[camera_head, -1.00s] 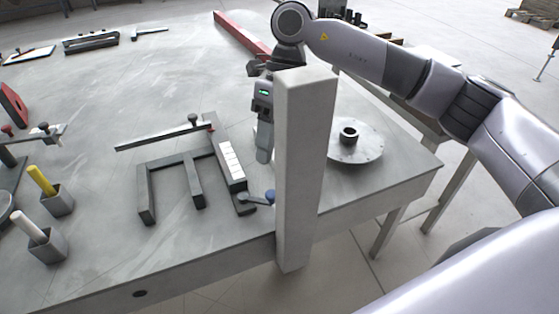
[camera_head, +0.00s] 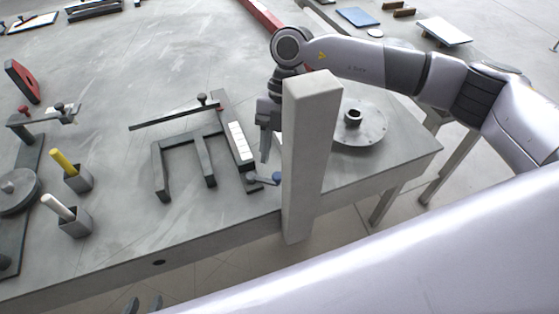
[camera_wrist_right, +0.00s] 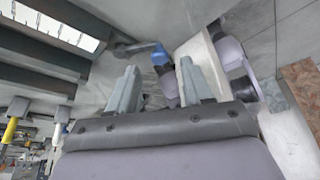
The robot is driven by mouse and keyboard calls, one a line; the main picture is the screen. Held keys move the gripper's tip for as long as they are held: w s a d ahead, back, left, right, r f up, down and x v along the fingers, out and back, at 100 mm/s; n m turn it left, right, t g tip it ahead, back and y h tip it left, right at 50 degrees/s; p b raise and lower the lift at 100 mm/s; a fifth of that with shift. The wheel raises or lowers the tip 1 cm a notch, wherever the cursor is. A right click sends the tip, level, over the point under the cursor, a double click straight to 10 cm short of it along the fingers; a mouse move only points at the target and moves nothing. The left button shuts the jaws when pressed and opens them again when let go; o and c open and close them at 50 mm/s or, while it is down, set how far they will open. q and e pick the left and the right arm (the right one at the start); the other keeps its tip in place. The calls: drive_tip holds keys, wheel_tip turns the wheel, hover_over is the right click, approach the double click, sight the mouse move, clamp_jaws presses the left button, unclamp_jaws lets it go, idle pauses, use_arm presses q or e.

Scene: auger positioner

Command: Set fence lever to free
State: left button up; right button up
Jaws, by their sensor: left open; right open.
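A small lever with a blue knob (camera_head: 276,178) sits at the near end of the dark fence frame (camera_head: 205,160), beside a white-marked scale strip (camera_head: 240,142). In the right wrist view, the blue knob (camera_wrist_right: 160,55) shows between and beyond the fingers. My right gripper (camera_head: 265,155) points down just above and behind this lever; the pale post partly hides its wrist. Its fingers (camera_wrist_right: 160,88) are apart with nothing held. The lever's exact setting is hard to tell.
A tall pale post (camera_head: 308,150) stands close beside the lever and right gripper. A round metal disc (camera_head: 360,125) lies right of it. Cups with a yellow handle (camera_head: 63,162) and a white handle (camera_head: 57,206) stand left.

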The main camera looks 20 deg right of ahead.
sight(277, 175)
drive_tip(key=shift+x, duration=1.55)
clamp_jaws()
